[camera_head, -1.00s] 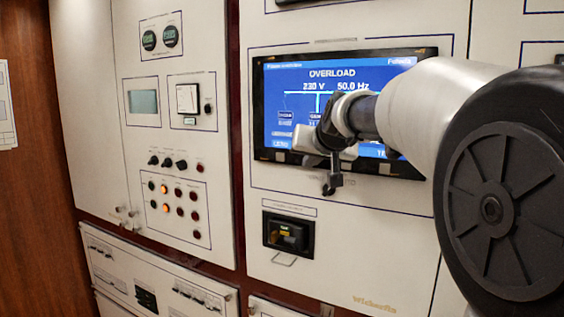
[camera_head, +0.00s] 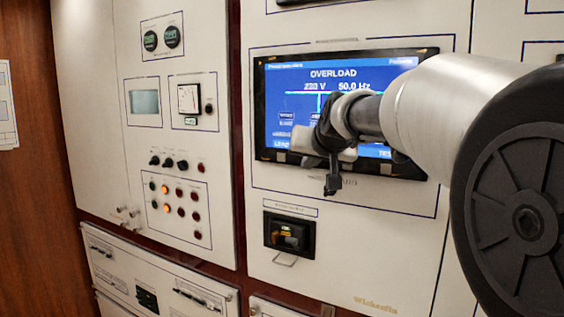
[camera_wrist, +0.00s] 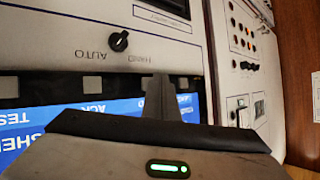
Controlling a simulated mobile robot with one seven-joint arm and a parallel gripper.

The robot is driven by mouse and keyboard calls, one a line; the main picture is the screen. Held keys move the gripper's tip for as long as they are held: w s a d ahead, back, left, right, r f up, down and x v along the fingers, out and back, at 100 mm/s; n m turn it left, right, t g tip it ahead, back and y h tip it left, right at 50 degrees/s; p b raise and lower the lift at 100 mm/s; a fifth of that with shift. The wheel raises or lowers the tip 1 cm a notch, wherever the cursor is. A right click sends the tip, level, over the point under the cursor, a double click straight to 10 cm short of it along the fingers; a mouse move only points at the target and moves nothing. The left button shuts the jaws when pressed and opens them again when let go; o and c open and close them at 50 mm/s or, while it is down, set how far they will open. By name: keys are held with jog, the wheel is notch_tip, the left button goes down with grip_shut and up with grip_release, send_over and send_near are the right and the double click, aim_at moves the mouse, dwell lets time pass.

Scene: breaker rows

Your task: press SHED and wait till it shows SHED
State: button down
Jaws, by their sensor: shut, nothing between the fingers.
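The blue screen (camera_head: 300,94) in the panel reads OVERLOAD, with 230 V and 50.0 Hz below. My arm and gripper cover its lower middle and right. In the wrist view part of the screen (camera_wrist: 60,118) shows lettering that looks like ACK, TEST and a cut-off SHE; the rest of that label is hidden. My gripper (camera_wrist: 160,97) is shut and empty, its fingers over the screen's lower edge strip.
A black selector knob (camera_wrist: 119,40) marked AUTO and HAND sits beside the screen's lower edge. Below the screen is a black recessed unit (camera_head: 289,234) with a wire loop. The left panel carries a meter (camera_head: 188,99), a small display (camera_head: 145,102) and several buttons and lamps.

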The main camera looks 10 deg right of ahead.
jog(key=shift+s+a, duration=0.75)
jog(key=shift+s, duration=0.25)
jog(key=shift+s+a, duration=0.7)
jog(key=shift+s, duration=0.3)
jog(key=s+f+g+p, duration=0.2)
jog(key=s+f+p, duration=0.1)
jog(key=s, duration=0.7)
jog(key=s+f+n+g+p, duration=0.1)
jog(key=s+f+g+p, duration=0.1)
jog(key=s, duration=0.9)
jog(key=s+f+n+g+p, duration=0.1)
jog(key=s+f+p, duration=0.3)
jog(key=s, duration=0.6)
notch_tip(320, 180, down, 3)
jog(key=shift+s+d+r+g, duration=0.2)
jog(key=shift+s+g, duration=0.15)
jog(key=shift+g, duration=0.55)
